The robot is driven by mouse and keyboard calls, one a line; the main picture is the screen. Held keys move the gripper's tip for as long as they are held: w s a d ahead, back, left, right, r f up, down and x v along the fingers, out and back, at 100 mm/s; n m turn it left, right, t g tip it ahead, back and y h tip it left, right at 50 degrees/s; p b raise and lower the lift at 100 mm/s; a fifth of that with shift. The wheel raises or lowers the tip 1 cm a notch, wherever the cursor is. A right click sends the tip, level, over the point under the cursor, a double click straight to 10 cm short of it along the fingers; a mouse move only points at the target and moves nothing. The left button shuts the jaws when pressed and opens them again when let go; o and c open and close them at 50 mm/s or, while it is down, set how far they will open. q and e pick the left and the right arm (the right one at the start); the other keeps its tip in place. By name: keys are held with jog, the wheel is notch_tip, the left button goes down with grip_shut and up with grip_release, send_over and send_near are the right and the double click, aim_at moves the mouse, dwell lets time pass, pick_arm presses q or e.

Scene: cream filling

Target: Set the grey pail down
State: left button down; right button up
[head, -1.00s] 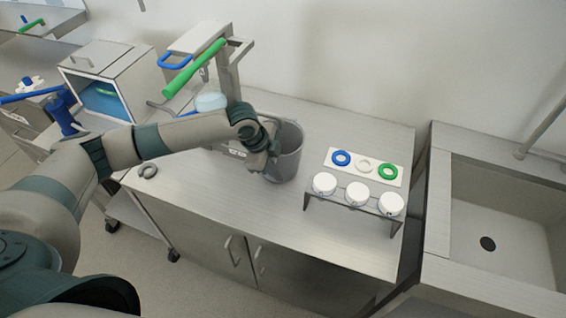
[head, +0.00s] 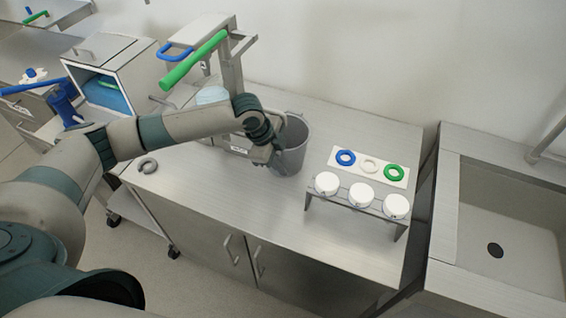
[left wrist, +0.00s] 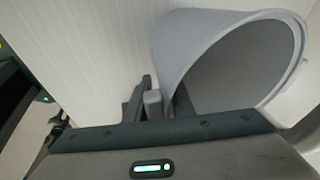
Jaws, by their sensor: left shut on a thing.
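The grey pail (head: 293,157) is upright at the middle of the steel counter (head: 225,205) in the head view. I cannot tell whether its base touches the counter or is just above it. My left gripper (head: 273,153) is at the pail's near left side, shut on it. In the left wrist view the pail (left wrist: 200,42) shows large, with its open mouth toward the right, and the fingers (left wrist: 155,102) are at its wall. The pail's left side is partly hidden by my arm. My right gripper is not in view.
Right of the pail are a stand with white round lids (head: 361,194) and a white plate with blue, white and green rings (head: 394,173). A machine with a green lever (head: 195,60) stands behind left. A grey ring (head: 148,165) lies front left. The front counter is clear.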

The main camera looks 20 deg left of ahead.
pick_arm(q)
jog(key=c, duration=1.5)
grip_release()
jog(key=shift+r, duration=0.1)
jog(key=shift+s+a+r+b, duration=0.15)
jog(key=shift+r+b, duration=0.15)
jog(key=shift+r, duration=0.25)
jog(key=b+v, duration=0.1)
jog(key=v, duration=0.4)
jog(key=shift+r+b, duration=0.15)
jog(key=shift+b, duration=0.15)
jog(key=shift+s+a+r, duration=0.15)
jog(key=shift+r, duration=0.25)
